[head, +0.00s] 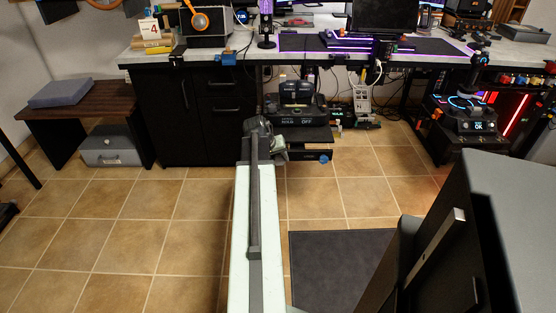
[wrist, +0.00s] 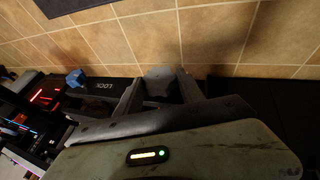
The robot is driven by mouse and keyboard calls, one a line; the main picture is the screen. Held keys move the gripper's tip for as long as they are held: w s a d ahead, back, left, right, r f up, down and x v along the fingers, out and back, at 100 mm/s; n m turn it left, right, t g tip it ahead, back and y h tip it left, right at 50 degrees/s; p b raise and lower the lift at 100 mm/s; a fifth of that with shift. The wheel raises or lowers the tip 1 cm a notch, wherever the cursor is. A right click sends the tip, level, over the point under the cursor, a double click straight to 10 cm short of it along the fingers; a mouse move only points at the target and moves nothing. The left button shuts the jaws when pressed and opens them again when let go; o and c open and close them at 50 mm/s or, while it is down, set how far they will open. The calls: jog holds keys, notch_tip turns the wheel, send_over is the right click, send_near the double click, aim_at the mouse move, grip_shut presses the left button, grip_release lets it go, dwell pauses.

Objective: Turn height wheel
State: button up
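A pale grey rounded piece (wrist: 158,76), which may be the height wheel, shows between my fingertips in the wrist view. My gripper (wrist: 160,84) has its two fingers spread on either side of it. I cannot tell whether they touch it. A blue knob (wrist: 76,78) sits on a black panel marked LOCK (wrist: 105,85), left of the fingers. In the head view the blue knob (head: 323,159) is low under the desk. My gripper (head: 272,143) is left of it, in front of a dark low platform (head: 308,137), and its fingers are mostly hidden.
A desk (head: 445,60) with screens and lit devices spans the back. A black cabinet (head: 185,110) stands left, a small wooden table (head: 85,103) farther left. A control panel (head: 475,118) is at right. Tiled floor is clear at left.

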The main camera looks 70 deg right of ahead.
jog(key=shift+s, duration=0.15)
jog(key=shift+s+r+m+t+y+p, duration=0.15)
jog(key=shift+m+t+y+p, duration=0.3)
jog(key=shift+t, duration=0.55)
jog(key=shift+s+d+f+t+y, duration=0.15)
jog(key=shift+t+y, duration=0.1)
jog(key=shift+t, duration=0.3)
jog(key=shift+s+f+t+y, duration=0.1)
jog(key=shift+t+y, duration=0.1)
jog(key=shift+t, duration=0.35)
jog(key=t, duration=0.1)
jog(key=t+b, duration=0.1)
jog(key=m+t+y+b, duration=0.1)
jog(key=shift+s+d+f, duration=0.15)
jog(key=shift+s+f, duration=0.1)
jog(key=shift+o, duration=0.2)
jog(key=t+b, duration=0.1)
jog(key=t+y+b, duration=0.1)
jog(key=b, duration=0.1)
jog(key=shift+s+t, duration=0.2)
jog(key=shift+t, duration=0.1)
jog(key=shift+r+m, duration=0.1)
jog(key=shift+m, duration=0.15)
